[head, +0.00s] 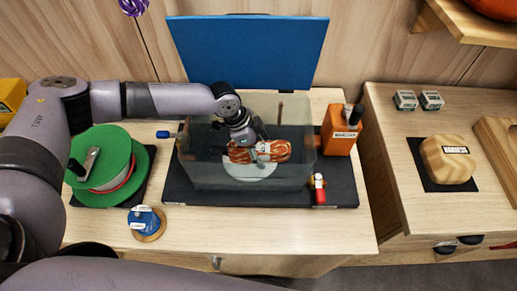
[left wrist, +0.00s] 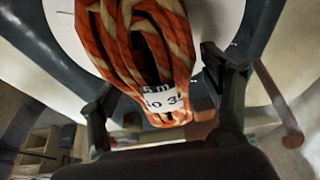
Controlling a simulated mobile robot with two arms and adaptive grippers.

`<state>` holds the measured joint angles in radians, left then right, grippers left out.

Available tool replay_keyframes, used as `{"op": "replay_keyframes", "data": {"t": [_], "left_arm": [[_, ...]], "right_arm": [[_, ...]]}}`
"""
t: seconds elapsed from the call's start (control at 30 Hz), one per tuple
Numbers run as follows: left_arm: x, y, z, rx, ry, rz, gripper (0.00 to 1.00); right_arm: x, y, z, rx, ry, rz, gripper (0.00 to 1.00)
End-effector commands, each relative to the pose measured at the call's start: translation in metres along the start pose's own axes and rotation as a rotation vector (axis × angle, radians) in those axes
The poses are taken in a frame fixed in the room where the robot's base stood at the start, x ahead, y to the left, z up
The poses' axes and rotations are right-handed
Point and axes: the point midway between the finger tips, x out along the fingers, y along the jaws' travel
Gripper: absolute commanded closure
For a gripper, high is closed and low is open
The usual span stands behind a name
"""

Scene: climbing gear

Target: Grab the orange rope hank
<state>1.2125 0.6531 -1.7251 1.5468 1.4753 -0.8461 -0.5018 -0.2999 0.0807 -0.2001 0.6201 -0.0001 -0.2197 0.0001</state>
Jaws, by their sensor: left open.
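The orange rope hank (head: 275,151), with pale flecks and a white label band, lies on a round white disc (head: 250,171) inside a clear box (head: 305,172). My left gripper's fingers (left wrist: 165,100) stand apart on either side of the hank's near end. I cannot tell whether they touch it. My right gripper is not in view.
A blue lid or panel (head: 248,52) stands behind the box. A green spool (head: 122,152) and a blue round item (head: 147,222) are at the left.

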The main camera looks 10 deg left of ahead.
Motion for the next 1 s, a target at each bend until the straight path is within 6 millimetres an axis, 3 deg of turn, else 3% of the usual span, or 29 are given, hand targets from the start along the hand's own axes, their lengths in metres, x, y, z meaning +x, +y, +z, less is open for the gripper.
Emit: {"op": "replay_keyframes", "data": {"t": [0.07, 1.0], "left_arm": [[0.0000, 0.0001, 0.0003, 0.000, 0.000, 0.000, 0.28], [-0.0002, 0.0004, 0.0004, -0.001, -0.001, 0.001, 0.91]], "right_arm": [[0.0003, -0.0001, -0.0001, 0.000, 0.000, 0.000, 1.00], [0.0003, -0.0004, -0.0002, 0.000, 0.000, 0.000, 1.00]]}}
